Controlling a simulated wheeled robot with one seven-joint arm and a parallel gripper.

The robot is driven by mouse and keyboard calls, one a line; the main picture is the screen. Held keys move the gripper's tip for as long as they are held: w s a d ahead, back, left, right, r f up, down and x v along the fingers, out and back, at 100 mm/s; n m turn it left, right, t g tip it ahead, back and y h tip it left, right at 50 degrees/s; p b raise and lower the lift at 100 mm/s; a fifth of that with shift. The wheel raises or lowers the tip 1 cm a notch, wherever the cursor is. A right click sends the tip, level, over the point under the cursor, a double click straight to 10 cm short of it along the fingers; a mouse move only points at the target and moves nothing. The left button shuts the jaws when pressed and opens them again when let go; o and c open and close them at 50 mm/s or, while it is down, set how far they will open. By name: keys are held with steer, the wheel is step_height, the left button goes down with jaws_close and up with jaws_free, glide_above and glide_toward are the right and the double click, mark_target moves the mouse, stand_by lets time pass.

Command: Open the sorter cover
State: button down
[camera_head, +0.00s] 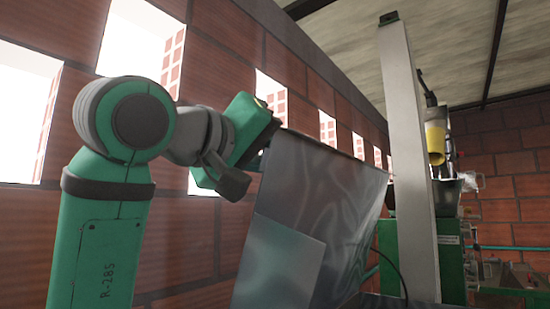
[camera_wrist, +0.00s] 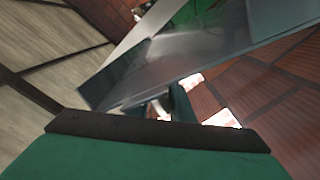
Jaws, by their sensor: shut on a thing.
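The sorter cover (camera_head: 325,190) is a grey, shiny metal sheet standing tilted in the middle of the head view. In the wrist view the cover (camera_wrist: 185,62) runs as a slanted metal plate across the upper middle. My gripper (camera_head: 262,158) is at the cover's upper left edge and is shut on it. The fingertips are mostly hidden behind my wrist in the head view. In the wrist view only a small part of my gripper (camera_wrist: 160,106) shows below the plate, and the grip itself is unclear.
A lighter metal panel (camera_head: 279,265) lies below the cover. A grey post (camera_head: 408,160) rises just right of it. Green machinery (camera_head: 445,245) with a yellow cylinder (camera_head: 435,145) stands farther right. A brick wall (camera_head: 225,60) with bright openings runs close behind my arm.

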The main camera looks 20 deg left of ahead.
steer(key=shift+w+a+f, duration=0.2)
steer(key=shift+a+f, duration=0.05)
steer(key=shift+f, duration=0.1)
steer(key=c, duration=1.8)
jaws_free()
steer(key=shift+a, duration=0.15)
steer(key=shift+o, duration=0.2)
steer(key=shift+d+r, duration=0.15)
steer(key=shift+d, duration=0.05)
steer(key=shift+s, duration=0.1)
steer(key=shift+s+a, duration=0.1)
steer(key=shift+s, duration=0.1)
steer(key=v, duration=1)
steer(key=shift+s, duration=0.15)
steer(key=shift+s+a, duration=0.1)
steer(key=shift+a, duration=0.05)
steer(key=v, duration=1.2)
